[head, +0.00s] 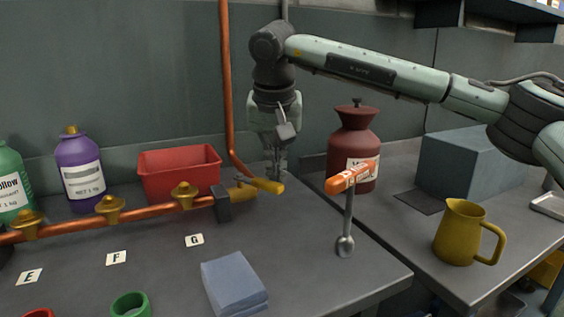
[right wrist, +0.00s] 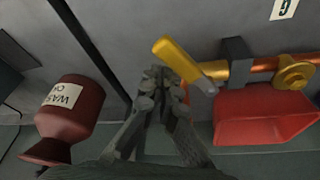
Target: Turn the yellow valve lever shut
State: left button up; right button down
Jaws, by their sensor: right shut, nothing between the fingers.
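The yellow valve lever (head: 267,185) sits at the right end of the copper pipe (head: 150,211), next to a dark clamp (head: 222,205). My left gripper is not in view.
A red bin (head: 180,172) stands behind the pipe. A dark red canister (head: 353,150), a grey box (head: 466,165) and a yellow jug (head: 457,232) stand to the right. An orange-handled tool (head: 348,205) stands in front. A vertical copper pipe (head: 226,80) rises behind the lever.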

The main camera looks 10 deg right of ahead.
aim_at(268, 183)
jog(key=shift+s+a, duration=1)
jog(key=shift+s, duration=0.15)
jog(key=shift+s+a, duration=0.45)
jog(key=shift+a, duration=0.25)
jog(key=shift+s+a+f, duration=0.1)
jog(key=shift+s+a, duration=0.05)
jog(key=shift+a, duration=0.05)
jog(key=shift+d, duration=0.1)
